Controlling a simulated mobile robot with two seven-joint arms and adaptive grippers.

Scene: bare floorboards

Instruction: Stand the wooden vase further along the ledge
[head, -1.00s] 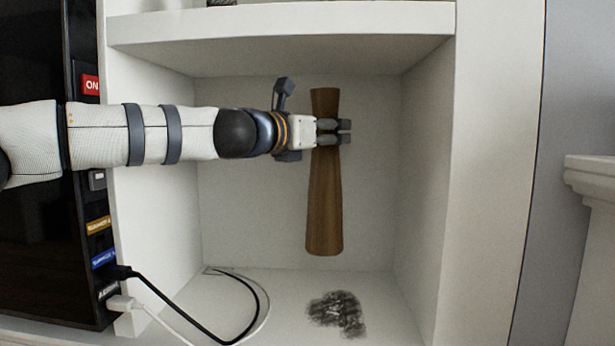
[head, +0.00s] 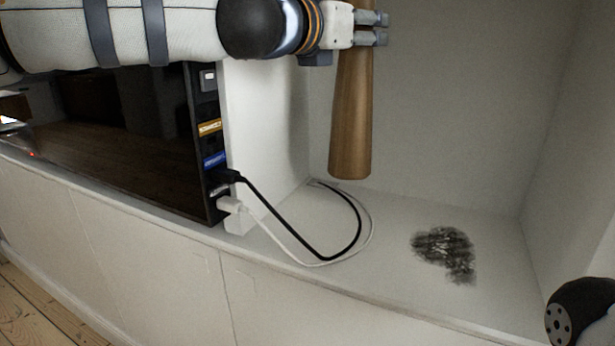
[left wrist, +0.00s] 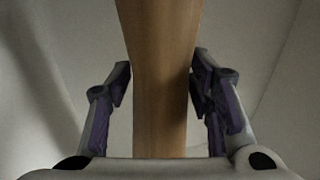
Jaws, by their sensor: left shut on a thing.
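The wooden vase (head: 351,115) is a tall brown piece that flares toward its bottom. It hangs upright in the white alcove in the head view, its bottom above the ledge (head: 395,275). Its top is cut off by the picture edge. My left gripper (head: 380,28) comes in from the left and is shut around the vase's narrower part. In the left wrist view the vase (left wrist: 160,80) stands between the two fingers (left wrist: 160,90). My right gripper is not in view; a dark rounded part of mine shows at the lower right.
A black screen (head: 120,140) with plugged sockets stands at the left. A black cable (head: 290,232) and a white cable (head: 372,230) loop onto the ledge below the vase. A dark smudgy patch (head: 446,252) lies on the ledge to the right. The alcove's right wall (head: 575,130) bounds it.

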